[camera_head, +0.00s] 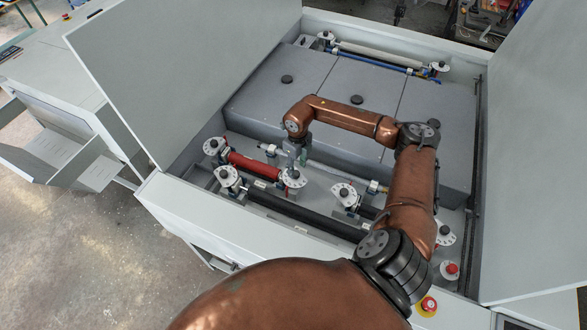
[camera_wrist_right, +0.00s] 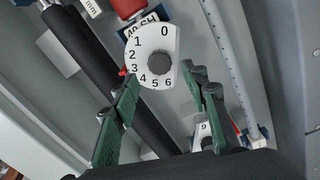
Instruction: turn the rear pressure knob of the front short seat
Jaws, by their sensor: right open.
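A white dial (camera_wrist_right: 152,52) numbered 0 to 6 with a dark grey round knob (camera_wrist_right: 157,67) shows in the right wrist view. A small red pointer (camera_wrist_right: 122,72) sits by its 3. This appears to be the dial (camera_head: 292,179) at the right end of the red roller (camera_head: 255,166) in the head view. My right gripper (camera_wrist_right: 161,82) has its green fingers spread, one on each side of the dial, with nothing between them gripped. In the head view the right gripper (camera_head: 298,153) points down just above that dial. Whether the fingers touch it I cannot tell. My left gripper is out of view.
Other white dials stand nearby, at the roller's left end (camera_head: 213,146), in front (camera_head: 228,176) and to the right (camera_head: 345,195). A black roller (camera_head: 305,215) lies in front. Raised grey lids (camera_head: 180,65) flank the bay. A red button (camera_head: 428,304) sits at the front right.

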